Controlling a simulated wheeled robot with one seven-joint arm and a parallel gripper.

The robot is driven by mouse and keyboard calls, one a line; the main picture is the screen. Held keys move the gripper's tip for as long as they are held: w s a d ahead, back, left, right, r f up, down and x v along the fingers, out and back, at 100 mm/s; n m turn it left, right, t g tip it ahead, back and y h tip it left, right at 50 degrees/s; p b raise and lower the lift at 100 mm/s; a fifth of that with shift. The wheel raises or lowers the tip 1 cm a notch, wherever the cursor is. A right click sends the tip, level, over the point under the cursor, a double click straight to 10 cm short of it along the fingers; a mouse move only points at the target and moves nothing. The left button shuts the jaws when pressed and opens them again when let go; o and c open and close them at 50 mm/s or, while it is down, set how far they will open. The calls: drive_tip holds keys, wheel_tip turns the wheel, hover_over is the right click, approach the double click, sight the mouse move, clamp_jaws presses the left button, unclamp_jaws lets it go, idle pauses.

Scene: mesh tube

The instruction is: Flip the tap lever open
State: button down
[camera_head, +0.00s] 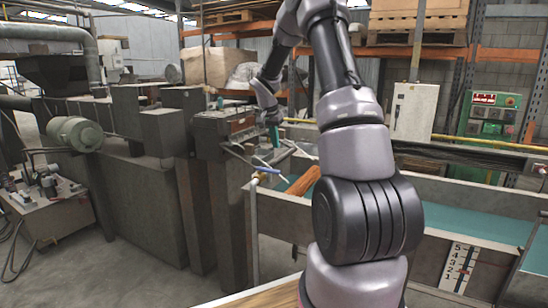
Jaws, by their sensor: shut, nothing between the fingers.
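The tap (259,177) is a small brass-coloured fitting on top of a thin upright pipe (253,225), near the middle of the head view. Its short blue lever (268,169) points right and slightly down. My gripper (275,141) hangs from my wrist above and slightly right of the lever, with teal parts near its tip. It looks shut and empty. In the picture a gap separates it from the lever; the true distance in depth is hard to judge. The finger details are small.
Grey machine blocks (205,130) stand left of the tap. A long trough with a teal bed (455,203) runs to the right. An orange-brown roll (303,181) lies just right of the tap. A green control panel (490,125) stands at the back right.

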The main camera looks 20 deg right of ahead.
sight(268, 172)
drive_tip(key=x, duration=1)
drive_tip(key=shift+s+a+r, duration=0.2)
drive_tip(key=shift+s+a, duration=1.15)
drive_tip(key=shift+a, duration=0.25)
drive_tip(key=shift+a, duration=0.1)
